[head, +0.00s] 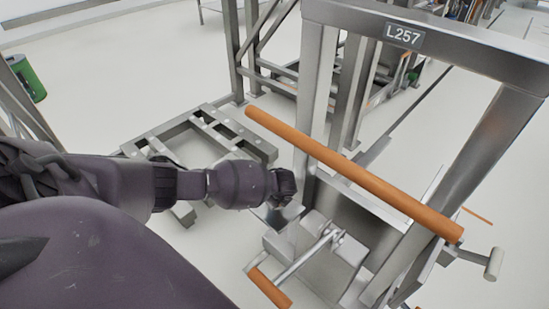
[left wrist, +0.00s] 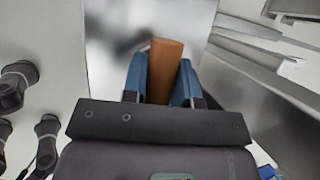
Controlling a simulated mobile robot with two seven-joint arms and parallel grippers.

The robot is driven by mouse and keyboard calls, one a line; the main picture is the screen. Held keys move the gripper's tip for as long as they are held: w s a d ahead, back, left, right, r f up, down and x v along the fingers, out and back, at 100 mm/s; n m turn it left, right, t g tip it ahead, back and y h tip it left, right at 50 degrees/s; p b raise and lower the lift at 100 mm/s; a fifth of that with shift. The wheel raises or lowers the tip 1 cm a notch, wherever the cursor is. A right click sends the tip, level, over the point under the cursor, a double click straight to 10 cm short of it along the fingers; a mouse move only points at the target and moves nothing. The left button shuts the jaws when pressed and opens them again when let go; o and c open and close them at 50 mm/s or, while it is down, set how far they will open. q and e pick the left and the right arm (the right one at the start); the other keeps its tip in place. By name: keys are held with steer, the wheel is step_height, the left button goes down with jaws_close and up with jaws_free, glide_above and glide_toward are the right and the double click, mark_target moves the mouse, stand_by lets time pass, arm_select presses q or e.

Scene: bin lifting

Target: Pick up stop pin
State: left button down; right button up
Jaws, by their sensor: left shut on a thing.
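My left arm comes in from the left in the head view, and its gripper (head: 284,188) is at the near left post of the steel frame. The fingers are hard to make out there. In the left wrist view the two blue fingers of my left gripper (left wrist: 165,82) are shut on an orange-brown piece (left wrist: 165,62), which looks like the stop pin. The piece stands between the fingers, in front of a shiny metal surface. I cannot tell whether it is seated in the frame or free. My right gripper is not in view.
The steel frame (head: 455,38) labelled L257 has a long orange bar (head: 350,170) across it. A lever with an orange grip (head: 268,287) sticks out low at the front. A wheeled steel base (head: 205,125) stands behind my arm. A green bin (head: 29,78) is far left. Open floor lies beyond.

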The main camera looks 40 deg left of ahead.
arm_select(q)
step_height(320, 180, up, 6)
steer(key=shift+w+r+p, duration=0.15)
steer(key=shift+r+p, duration=0.1)
steer(key=shift+p, duration=0.9)
step_height(320, 180, up, 6)
steer(key=p, duration=0.2)
steer(key=s+d+p, duration=0.1)
steer(key=s+d, duration=0.3)
steer(key=d, duration=0.3)
steer(key=s+d+p, duration=0.1)
steer(key=s+d, duration=0.4)
steer(key=d, duration=0.3)
steer(key=shift+d+f, duration=0.25)
steer(key=shift+d, duration=0.05)
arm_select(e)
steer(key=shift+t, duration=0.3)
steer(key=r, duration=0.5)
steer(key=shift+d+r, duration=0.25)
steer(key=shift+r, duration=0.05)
arm_select(q)
steer(key=shift+s+r, duration=0.1)
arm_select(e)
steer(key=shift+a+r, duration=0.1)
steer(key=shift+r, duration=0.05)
